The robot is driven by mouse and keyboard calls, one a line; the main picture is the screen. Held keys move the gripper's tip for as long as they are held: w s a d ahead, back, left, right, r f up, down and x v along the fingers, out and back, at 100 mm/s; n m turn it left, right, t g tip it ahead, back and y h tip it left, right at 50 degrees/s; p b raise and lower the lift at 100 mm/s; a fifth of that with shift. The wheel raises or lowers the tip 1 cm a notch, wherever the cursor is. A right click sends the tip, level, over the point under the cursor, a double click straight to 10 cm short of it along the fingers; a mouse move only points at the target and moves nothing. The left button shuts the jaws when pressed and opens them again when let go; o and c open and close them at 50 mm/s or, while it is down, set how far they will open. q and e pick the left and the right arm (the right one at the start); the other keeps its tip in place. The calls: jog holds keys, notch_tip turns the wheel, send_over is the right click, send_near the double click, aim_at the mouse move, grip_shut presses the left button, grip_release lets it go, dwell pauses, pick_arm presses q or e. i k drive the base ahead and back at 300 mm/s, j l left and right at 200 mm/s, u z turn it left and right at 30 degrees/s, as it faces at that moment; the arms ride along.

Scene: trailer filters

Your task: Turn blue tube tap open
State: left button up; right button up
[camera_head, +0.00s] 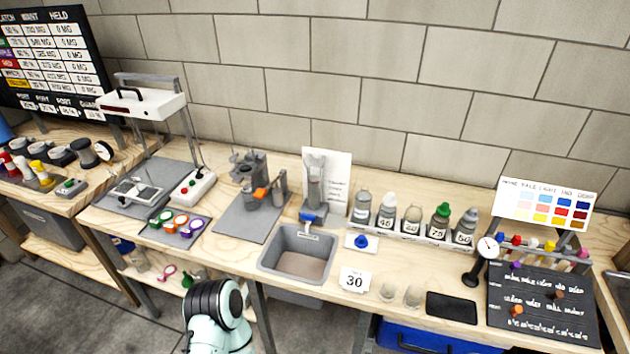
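A blue tap-like piece (312,216) sits at the foot of a grey upright tube stand (315,182), above the back rim of a grey bin (268,262). Its handle position is too small to read. A separate blue knob (361,241) lies on a white card in front of the bottle rack; I cannot tell whether it belongs to the tube. Neither of my grippers shows. One of my arm links, pale with a black ringed joint, rises at the bottom left of centre, in front of the bench and apart from the blue pieces.
A rack of several numbered bottles (440,224) stands right of the tube. A card marked 30 (355,280), small glass cups and a black pad (451,307) lie along the front edge. A grey clamp stand (248,182) is left of the bin. A dial gauge (486,249) stands at right.

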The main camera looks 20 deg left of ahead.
aim_at(304, 217)
jog(key=i+j+u, duration=0.1)
jog(key=j, duration=1.35)
